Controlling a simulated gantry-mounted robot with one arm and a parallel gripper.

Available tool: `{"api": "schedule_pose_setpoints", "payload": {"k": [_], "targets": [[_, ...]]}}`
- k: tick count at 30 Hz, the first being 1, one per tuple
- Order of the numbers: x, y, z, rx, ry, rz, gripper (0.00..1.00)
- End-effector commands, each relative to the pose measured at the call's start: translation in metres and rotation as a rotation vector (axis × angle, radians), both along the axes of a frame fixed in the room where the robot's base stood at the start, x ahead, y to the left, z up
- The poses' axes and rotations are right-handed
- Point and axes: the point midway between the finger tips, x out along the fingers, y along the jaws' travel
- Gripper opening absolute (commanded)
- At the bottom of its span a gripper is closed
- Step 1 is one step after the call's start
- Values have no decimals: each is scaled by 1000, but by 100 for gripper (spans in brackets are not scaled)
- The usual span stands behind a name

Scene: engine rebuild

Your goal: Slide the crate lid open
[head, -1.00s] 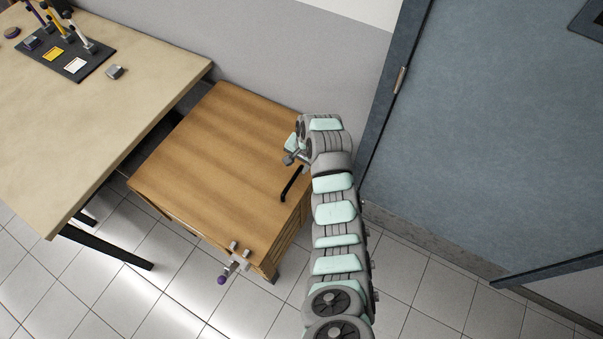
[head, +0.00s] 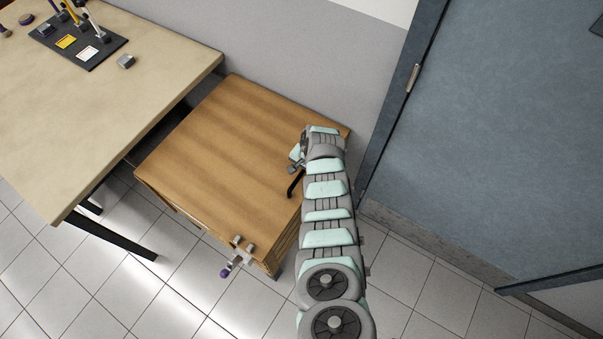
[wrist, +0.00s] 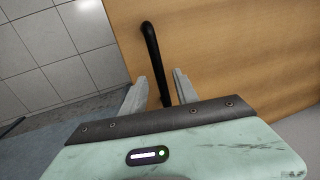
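The crate lid (head: 215,135) is a flat wood-grain panel on top of the wooden crate (head: 262,262), beside the workbench. A black bar handle (head: 294,184) stands near the lid's right side, partly hidden by my arm. In the wrist view the handle (wrist: 151,52) runs down between the two grey fingers of my gripper (wrist: 162,88). The fingers are apart, with gaps on both sides of the handle. In the head view my gripper (head: 294,163) is low over the lid at the handle's far end. Whether a finger touches the handle cannot be told.
A metal clamp-like fitting with a purple knob (head: 225,272) sits at the crate's front corner. The workbench (head: 120,110) stands close on the left, holding a dark tool mat (head: 75,40). A wall is behind the crate and a blue-grey door (head: 500,140) is at right. Tiled floor is clear in front.

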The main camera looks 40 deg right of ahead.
Motion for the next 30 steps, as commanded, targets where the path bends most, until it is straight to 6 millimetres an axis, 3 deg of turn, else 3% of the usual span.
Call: {"api": "schedule_pose_setpoints", "payload": {"k": [16,30], "targets": [[2,1,-10,-2,1,4,35],[2,1,-9,-3,0,3,0]]}}
